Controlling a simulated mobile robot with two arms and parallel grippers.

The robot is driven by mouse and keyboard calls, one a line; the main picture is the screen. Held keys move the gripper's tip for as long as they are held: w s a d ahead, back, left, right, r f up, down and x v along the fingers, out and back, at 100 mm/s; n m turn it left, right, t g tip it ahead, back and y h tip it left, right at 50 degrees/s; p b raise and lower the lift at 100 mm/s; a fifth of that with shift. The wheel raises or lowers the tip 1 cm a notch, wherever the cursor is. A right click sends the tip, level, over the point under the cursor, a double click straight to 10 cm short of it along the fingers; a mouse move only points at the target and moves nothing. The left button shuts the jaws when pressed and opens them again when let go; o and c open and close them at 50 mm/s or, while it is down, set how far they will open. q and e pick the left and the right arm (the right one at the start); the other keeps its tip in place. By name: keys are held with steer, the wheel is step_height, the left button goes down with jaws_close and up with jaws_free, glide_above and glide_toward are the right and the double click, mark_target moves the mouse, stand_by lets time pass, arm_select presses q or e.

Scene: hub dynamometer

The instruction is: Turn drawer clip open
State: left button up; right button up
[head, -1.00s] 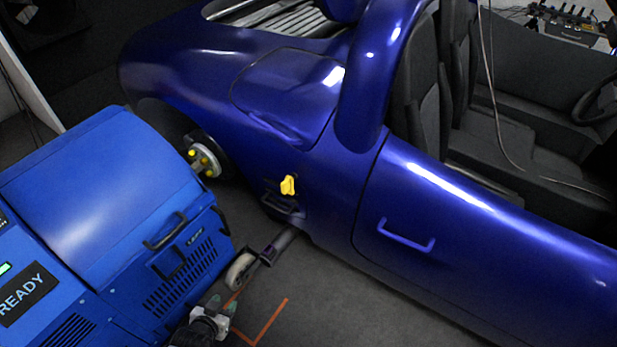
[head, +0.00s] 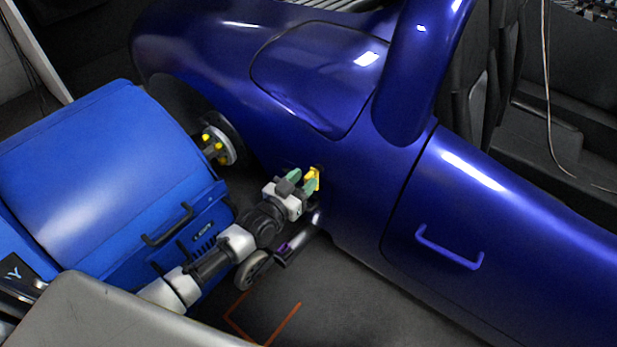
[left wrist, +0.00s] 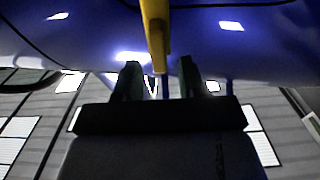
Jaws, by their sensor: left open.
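A yellow clip (head: 313,178) sticks out from the lower side of the blue car body (head: 340,215), behind the wheel hub. My left gripper (head: 303,180) is open right at the clip, with its green fingertips beside it. In the left wrist view the yellow clip (left wrist: 156,32) hangs from the top, and its lower end lies between the two open fingers (left wrist: 159,70). I cannot tell whether a finger touches it. My right gripper is not in view.
A blue dynamometer cabinet (head: 110,160) with black handles stands left of the car, close beside my left arm. A wheel hub with yellow nuts (head: 218,145) sits between them. A caster wheel (head: 252,270) lies under my arm.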

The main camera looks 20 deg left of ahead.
arm_select(q)
steer(key=shift+x, duration=1.1)
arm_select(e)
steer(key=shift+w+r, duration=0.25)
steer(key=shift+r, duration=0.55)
arm_select(q)
steer(key=c, duration=0.7)
